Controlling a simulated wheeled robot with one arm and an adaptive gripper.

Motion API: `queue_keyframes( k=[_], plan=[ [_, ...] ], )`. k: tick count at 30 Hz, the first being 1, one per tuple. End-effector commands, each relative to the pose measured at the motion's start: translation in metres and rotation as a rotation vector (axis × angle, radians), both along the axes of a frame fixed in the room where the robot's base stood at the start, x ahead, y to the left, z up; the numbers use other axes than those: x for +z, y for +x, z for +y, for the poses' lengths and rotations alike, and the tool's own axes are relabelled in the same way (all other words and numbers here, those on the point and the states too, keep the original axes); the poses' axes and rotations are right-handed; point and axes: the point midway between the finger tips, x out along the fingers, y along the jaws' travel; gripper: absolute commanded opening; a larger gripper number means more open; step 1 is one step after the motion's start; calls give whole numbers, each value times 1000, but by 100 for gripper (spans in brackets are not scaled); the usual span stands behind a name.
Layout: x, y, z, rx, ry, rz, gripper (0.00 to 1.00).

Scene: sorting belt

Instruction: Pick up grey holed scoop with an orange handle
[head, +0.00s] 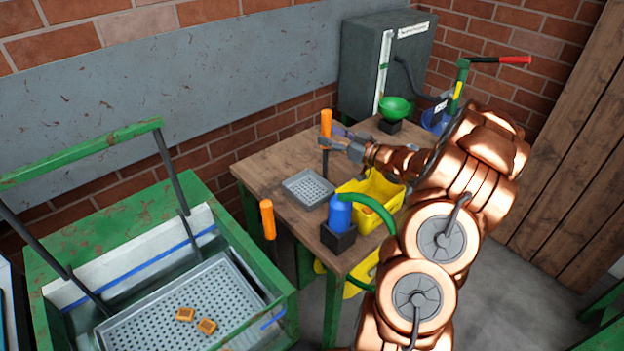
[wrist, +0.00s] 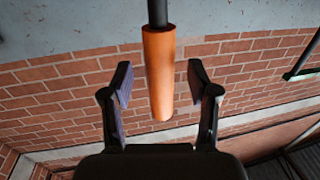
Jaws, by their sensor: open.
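The grey holed scoop (head: 308,189) rests on the wooden table, its tray to the left of a yellow container. Its orange handle (head: 326,122) stands upright on a dark stem at the tray's back right. My gripper (head: 327,145) is at the handle, reaching in from the right. In the wrist view the orange handle (wrist: 160,95) lies between the two open fingers (wrist: 158,75), with a visible gap on each side. The fingers are apart and not closed on it.
A green-framed bin (head: 262,315) holds a perforated tray at left.

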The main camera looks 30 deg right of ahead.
Motion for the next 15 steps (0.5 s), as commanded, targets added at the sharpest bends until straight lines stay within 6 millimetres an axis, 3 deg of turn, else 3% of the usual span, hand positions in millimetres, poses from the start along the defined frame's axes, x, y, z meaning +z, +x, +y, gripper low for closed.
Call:
queue_keyframes(
  k=[6,15],
  plan=[
    [1,18,8,3,2,0,60],
    [-1,21,8,1,1,0,60]
  ],
)
